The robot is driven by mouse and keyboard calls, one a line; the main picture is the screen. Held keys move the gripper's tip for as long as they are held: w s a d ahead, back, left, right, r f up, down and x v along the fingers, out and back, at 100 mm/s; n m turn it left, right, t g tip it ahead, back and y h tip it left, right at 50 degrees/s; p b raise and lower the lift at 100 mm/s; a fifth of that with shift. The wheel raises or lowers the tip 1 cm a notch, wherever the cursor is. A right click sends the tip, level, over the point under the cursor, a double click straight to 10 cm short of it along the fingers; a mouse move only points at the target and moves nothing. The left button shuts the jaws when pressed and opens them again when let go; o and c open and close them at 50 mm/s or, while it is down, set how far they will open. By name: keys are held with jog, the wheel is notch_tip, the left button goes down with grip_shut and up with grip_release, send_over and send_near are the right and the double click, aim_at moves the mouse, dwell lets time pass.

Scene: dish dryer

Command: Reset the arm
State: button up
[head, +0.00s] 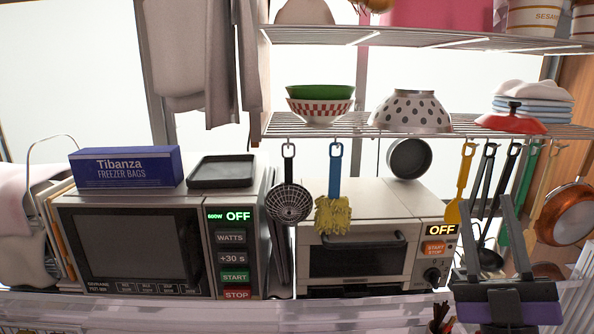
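My gripper (490,222) shows at the lower right of the head view. Its two dark grey fingers point up and stand apart, with nothing seen between them. A dark block with a purple face shows below the fingers; I cannot tell whether it is part of my gripper. The gripper is in front of the hanging utensils, to the right of the toaster oven (350,258), and hides part of that area.
A microwave (135,245) stands at left with a freezer bag box (125,167) and a black tray (222,171) on top. A wire shelf (345,130) above holds bowls (320,108), a colander (411,112) and plates. Several utensils hang close behind my gripper. A copper pan (565,215) hangs at right.

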jog(key=s+a+f+m+g+h+b, duration=0.1)
jog(key=s+f+m+g+h, duration=0.15)
jog(key=s+f, duration=0.4)
jog(key=s+f+m+g+h, duration=0.1)
jog(key=s+f+m+g, duration=0.15)
jog(key=f, duration=0.65)
jog(key=s+a+f+m+g+h+b, duration=0.1)
jog(key=s+f+m+g+h, duration=0.1)
jog(key=s+f+m, duration=0.45)
jog(key=s+a+f+n+g+y+b, duration=0.1)
jog(key=s+f+g, duration=0.2)
jog(key=s+f, duration=0.4)
jog(key=s+a+f+n+g+y+b, duration=0.1)
jog(key=s+a+f+g, duration=0.1)
jog(key=s+f, duration=0.6)
jog(key=s+g, duration=0.1)
jog(key=s, duration=0.3)
jog(key=shift+s+a+g, duration=0.15)
jog(key=shift+s+g, duration=0.1)
jog(key=shift+g, duration=0.15)
jog(key=shift+n+y, duration=0.25)
